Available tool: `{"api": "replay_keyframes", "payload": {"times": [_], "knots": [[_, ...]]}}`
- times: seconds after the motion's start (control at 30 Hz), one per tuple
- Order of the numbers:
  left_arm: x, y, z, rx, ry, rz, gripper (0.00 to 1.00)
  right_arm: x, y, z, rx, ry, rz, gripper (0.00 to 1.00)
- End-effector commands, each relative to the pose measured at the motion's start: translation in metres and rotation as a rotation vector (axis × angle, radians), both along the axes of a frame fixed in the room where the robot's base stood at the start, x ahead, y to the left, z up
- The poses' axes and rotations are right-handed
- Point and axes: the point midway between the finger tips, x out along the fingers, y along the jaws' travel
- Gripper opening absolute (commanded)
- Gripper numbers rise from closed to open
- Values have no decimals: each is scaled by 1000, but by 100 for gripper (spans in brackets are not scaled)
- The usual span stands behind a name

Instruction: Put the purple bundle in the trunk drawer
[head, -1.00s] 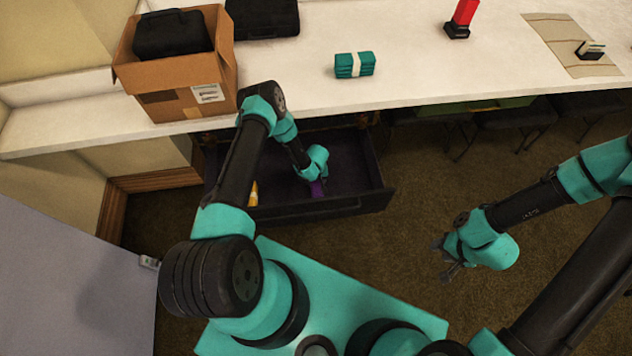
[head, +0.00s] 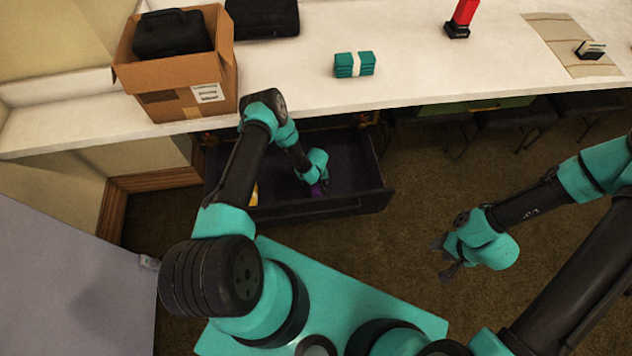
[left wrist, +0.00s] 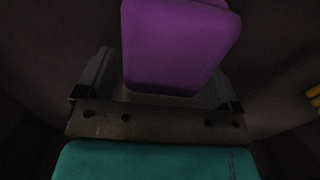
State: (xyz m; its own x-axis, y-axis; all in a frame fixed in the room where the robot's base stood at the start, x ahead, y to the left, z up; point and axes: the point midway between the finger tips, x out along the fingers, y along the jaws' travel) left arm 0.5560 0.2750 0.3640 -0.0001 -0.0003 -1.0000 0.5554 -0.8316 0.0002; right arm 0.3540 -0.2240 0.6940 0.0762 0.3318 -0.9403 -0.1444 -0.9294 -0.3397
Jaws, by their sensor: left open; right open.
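The purple bundle (head: 317,191) is inside the open, dark trunk drawer (head: 345,204) under the counter. Only a small part of it shows in the head view, below my left gripper (head: 319,183). In the left wrist view the purple bundle (left wrist: 180,42) is large and close, between the sides of the gripper. My left gripper is open and reaches down into the drawer. Whether its fingers touch the bundle, I cannot tell. My right gripper (head: 445,261) is open and empty, above the floor right of the drawer.
A yellow object (head: 254,193) lies in the drawer's left part, partly hidden by my left arm. On the counter (head: 420,60) stand a cardboard box (head: 172,72) with a black case in it, a teal bundle (head: 354,65) and a red item (head: 465,13). A grey panel (head: 70,265) is at lower left.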

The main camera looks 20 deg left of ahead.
Motion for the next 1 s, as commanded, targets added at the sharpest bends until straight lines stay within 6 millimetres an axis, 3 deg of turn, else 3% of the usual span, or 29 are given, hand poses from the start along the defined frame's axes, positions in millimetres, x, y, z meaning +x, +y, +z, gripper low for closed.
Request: {"api": "replay_keyframes", "payload": {"times": [0.37,1.0], "knots": [[1,0,14,1,-1,-2,87,0,0,0,0,0,0,43],[1,0,112,1,-1,0,87,0,0,0,0,0,0,43]]}}
